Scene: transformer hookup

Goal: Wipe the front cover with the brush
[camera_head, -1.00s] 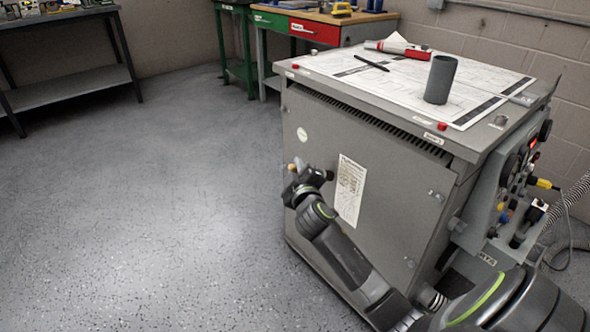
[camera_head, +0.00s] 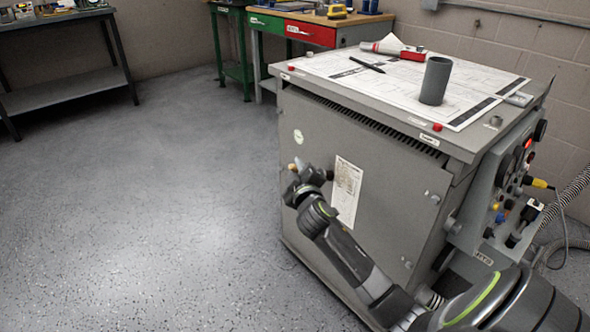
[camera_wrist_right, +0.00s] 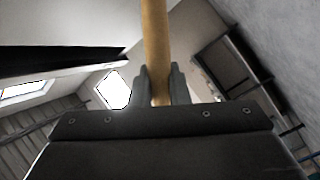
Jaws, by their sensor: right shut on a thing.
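The front cover (camera_head: 385,195) is the grey upright panel of the transformer cabinet, with a paper label (camera_head: 346,190) and a round sticker (camera_head: 298,136). My right gripper (camera_head: 303,178) is in front of the cover's left half, left of the label. In the right wrist view, its jaws (camera_wrist_right: 161,80) are shut on the wooden handle of the brush (camera_wrist_right: 156,40). The light handle end (camera_head: 292,167) shows by the gripper in the head view. The bristles cannot be made out, and I cannot tell whether they touch the cover. My left gripper is out of view.
A drawing sheet (camera_head: 345,72), a pen (camera_head: 367,65) and a grey cup (camera_head: 436,82) are on the cabinet top. Knobs and plugs (camera_head: 512,200) stick out on the right side, with a hose (camera_head: 570,243) beyond. The floor left of the cabinet is clear.

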